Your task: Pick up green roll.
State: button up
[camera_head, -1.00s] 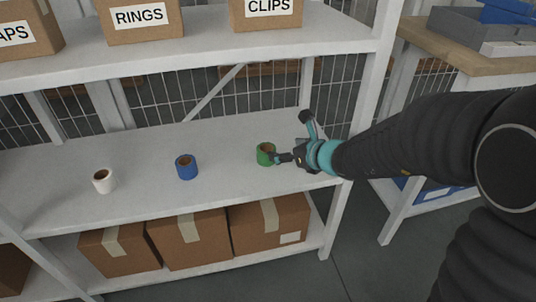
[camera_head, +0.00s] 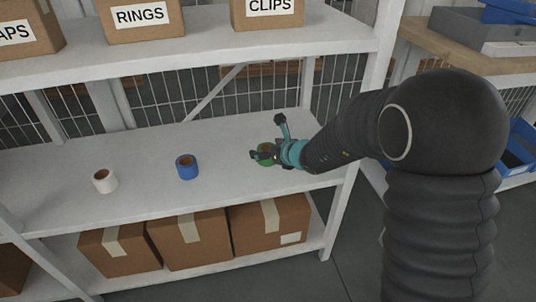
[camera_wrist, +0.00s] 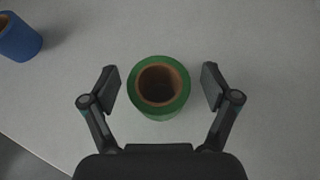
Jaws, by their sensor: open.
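The green roll (camera_wrist: 160,109) stands upright on the shelf, with its brown core facing the wrist camera. In the wrist view it sits between the two open fingers of my gripper (camera_wrist: 160,88), with a gap on each side. In the head view the green roll (camera_head: 265,148) is mostly hidden behind my gripper (camera_head: 264,155), which is at the roll on the right part of the middle shelf.
A blue roll (camera_head: 187,167) and a white roll (camera_head: 105,181) stand to the left on the same shelf (camera_head: 140,155). The upper shelf (camera_head: 190,53) with labelled boxes is above. A white post (camera_head: 380,60) stands at the right. Cardboard boxes (camera_head: 190,240) fill the shelf below.

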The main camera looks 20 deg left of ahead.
jog(key=c, duration=1.3)
